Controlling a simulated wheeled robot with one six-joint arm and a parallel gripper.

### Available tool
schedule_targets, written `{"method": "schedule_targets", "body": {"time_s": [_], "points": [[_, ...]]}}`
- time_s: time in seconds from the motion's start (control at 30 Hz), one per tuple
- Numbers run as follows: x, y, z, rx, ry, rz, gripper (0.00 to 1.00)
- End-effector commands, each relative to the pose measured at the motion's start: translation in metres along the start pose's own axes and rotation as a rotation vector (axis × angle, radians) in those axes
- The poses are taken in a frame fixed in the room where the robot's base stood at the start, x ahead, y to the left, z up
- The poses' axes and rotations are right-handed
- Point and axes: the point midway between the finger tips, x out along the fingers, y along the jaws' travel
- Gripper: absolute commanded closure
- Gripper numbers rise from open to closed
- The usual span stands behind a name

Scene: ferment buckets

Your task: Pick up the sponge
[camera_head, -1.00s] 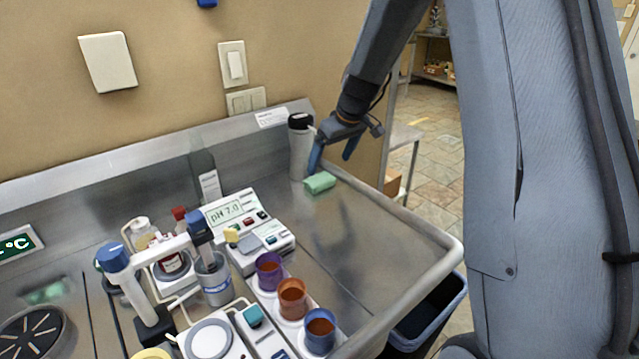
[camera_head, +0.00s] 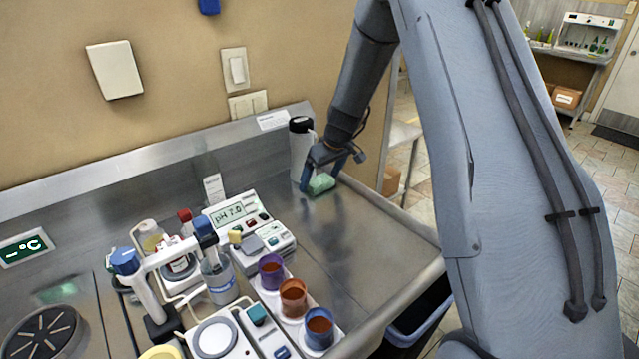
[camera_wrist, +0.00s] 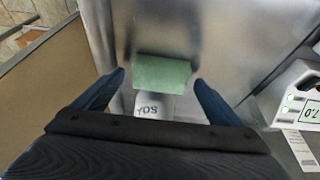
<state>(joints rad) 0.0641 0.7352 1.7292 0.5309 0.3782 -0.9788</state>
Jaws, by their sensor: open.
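The green sponge (camera_head: 321,184) lies on the steel counter near its back right corner, in front of a white bottle with a black top (camera_head: 301,150). In the wrist view the sponge (camera_wrist: 162,72) sits centrally, ahead of and between my two blue fingers. My gripper (camera_head: 321,180) is open, with its fingers low at either side of the sponge in the head view. In the wrist view my gripper (camera_wrist: 160,82) shows a gap between each fingertip and the sponge. The bottle (camera_wrist: 150,105) shows partly beneath the sponge in that view.
A pH meter (camera_head: 247,225), purple, orange and blue cups (camera_head: 293,296), and a stand with bottles fill the counter's left and front. The counter (camera_head: 370,245) is bare to the right of them. The wall (camera_head: 150,40) rises behind.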

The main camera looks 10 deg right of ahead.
Motion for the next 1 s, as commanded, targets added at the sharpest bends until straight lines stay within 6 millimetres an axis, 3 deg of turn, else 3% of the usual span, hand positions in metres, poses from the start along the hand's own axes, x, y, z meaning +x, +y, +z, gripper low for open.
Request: {"method": "schedule_targets", "body": {"time_s": [0.13, 0.37, 0.47, 0.83, 1.0], "points": [[0.000, 0.000, 0.000, 0.000, 0.000, 0.000, 0.09], [0.000, 0.000, 0.000, 0.001, 0.000, 0.000, 0.48], [0.000, 0.000, 0.000, 0.001, 0.000, 0.000, 0.56], [-0.003, 0.000, 0.000, 0.001, 0.000, -0.001, 0.56], [-0.015, 0.001, -0.004, -0.001, 0.004, 0.001, 0.56]]}}
